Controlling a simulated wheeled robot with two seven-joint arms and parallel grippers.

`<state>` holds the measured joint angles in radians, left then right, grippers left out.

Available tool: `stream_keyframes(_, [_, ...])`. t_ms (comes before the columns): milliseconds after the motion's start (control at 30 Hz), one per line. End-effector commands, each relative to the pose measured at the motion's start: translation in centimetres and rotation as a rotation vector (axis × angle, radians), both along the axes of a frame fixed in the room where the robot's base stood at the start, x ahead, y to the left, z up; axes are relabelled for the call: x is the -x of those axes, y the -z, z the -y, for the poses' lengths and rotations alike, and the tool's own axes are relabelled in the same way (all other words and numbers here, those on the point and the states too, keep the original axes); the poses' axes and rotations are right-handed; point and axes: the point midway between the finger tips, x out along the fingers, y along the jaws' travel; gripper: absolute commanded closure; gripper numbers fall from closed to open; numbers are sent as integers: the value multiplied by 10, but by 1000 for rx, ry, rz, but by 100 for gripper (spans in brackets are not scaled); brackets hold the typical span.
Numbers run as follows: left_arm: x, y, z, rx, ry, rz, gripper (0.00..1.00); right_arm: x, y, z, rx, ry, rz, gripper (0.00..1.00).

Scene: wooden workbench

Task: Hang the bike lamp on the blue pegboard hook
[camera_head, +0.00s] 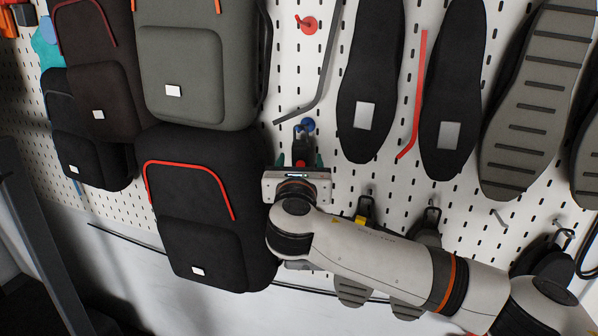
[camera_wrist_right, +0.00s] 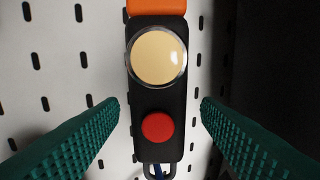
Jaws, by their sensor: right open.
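The bike lamp (camera_wrist_right: 157,92) is black with a round cream lens, a red button and an orange end, and fills the middle of the right wrist view. A metal loop at its button end shows at the lower edge, with the blue hook (camera_wrist_right: 157,173) partly in view there. The loop appears to be around the hook. In the head view the blue hook (camera_head: 307,125) is on the white pegboard, with the lamp (camera_head: 300,148) just below, mostly hidden by my gripper. My right gripper (camera_head: 300,162) is open, its green fingers either side of the lamp with gaps. My left gripper is out of view.
Black and grey bags hang left of my right gripper, the lower black bag (camera_head: 212,215) close beside it. Black soles (camera_head: 372,60) hang at the upper right. A red hook (camera_head: 308,24) is above the blue one. Several dark items hang below and right of my arm.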

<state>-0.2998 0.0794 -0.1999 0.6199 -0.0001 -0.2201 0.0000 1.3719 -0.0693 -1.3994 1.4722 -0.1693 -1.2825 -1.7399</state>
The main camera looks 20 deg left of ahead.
Motion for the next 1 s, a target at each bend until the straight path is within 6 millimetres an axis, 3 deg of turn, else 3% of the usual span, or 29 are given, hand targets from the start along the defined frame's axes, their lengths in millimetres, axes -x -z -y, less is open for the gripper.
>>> stream_keyframes(167, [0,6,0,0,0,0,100,24,2,5,-2,-4,0,42])
stream_keyframes(500, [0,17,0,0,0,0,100,92,1,21,-1,-4,1,42])
stream_keyframes(733, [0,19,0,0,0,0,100,113,3,27,-17,-2,-15,42])
stream_keyframes(867, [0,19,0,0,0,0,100,117,24,34,-162,-6,-136,42])
stream_keyframes(1000, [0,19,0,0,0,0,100,121,68,55,-506,36,-398,42])
